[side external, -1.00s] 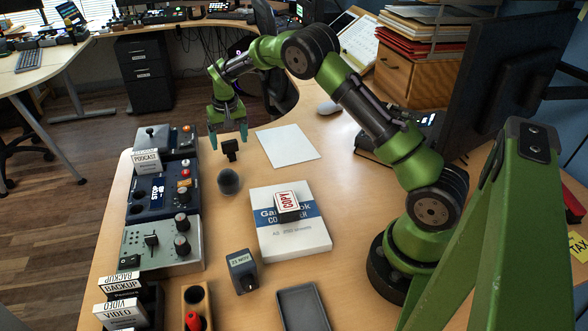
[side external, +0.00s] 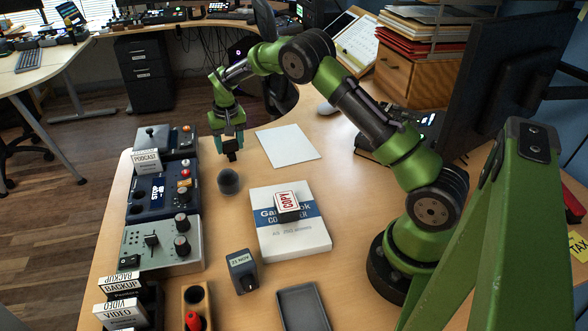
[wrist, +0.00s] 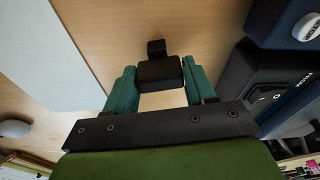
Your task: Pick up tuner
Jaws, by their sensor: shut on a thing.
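The tuner is a small black block with a smaller clip-like part. It is in the wrist view (wrist: 158,71) between my fingertips, and in the side view (side external: 231,155) beneath my gripper, near the back of the desk. My gripper (side external: 229,146) points down with its teal fingers shut on the tuner, one on each side. It also shows in the wrist view (wrist: 159,77). The fingers hide part of the tuner in the side view. I cannot tell whether the tuner touches the desk.
Blue and grey control boxes (side external: 158,195) line the left edge. A white sheet (side external: 287,145) lies to the right. A white box (side external: 290,238) carries a COPY stamp (side external: 287,201). A dark tray (side external: 302,308) is in front.

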